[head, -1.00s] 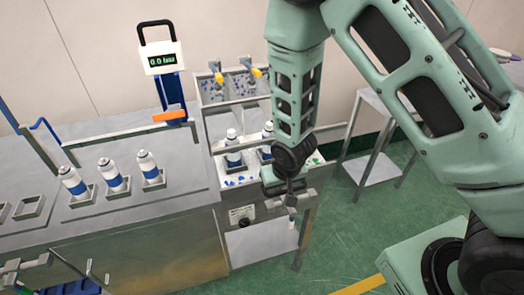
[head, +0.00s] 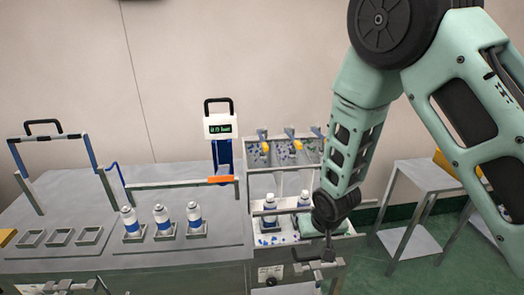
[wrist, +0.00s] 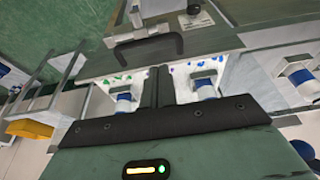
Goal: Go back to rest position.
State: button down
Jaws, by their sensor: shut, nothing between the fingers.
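My gripper (head: 318,268) hangs at the end of my green arm, in front of the metal crimping station (head: 262,182). It is shut and empty. In the wrist view, my gripper's dark fingers (wrist: 152,92) point between two white-and-blue cans. These cans stand in the station's two bays; in the head view the left can (head: 270,206) and the right can (head: 304,201) are upright, the right one close beside my wrist. My gripper appears apart from both cans, though the exact gap is hard to judge.
Three white-and-blue cans (head: 162,220) stand in holders on the grey bench (head: 110,262); empty holders (head: 60,237) lie to their left.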

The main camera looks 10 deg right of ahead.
jog(key=s+a+r+n+g+y+b, duration=0.1)
jog(key=s+a+r+n+g+b, duration=0.2)
jog(key=s+a+r, duration=0.55)
jog(key=s+d+r+n+b, duration=0.1)
jog(key=s+r+n+b, duration=0.1)
jog(key=s, duration=0.6)
jog(key=s+d+r+n+b, duration=0.1)
jog(key=s+r+n+b, duration=0.1)
jog(key=s, duration=0.6)
jog(key=shift+r+n, duration=0.3)
jog(key=shift+r, duration=0.25)
jog(key=shift+d, duration=0.1)
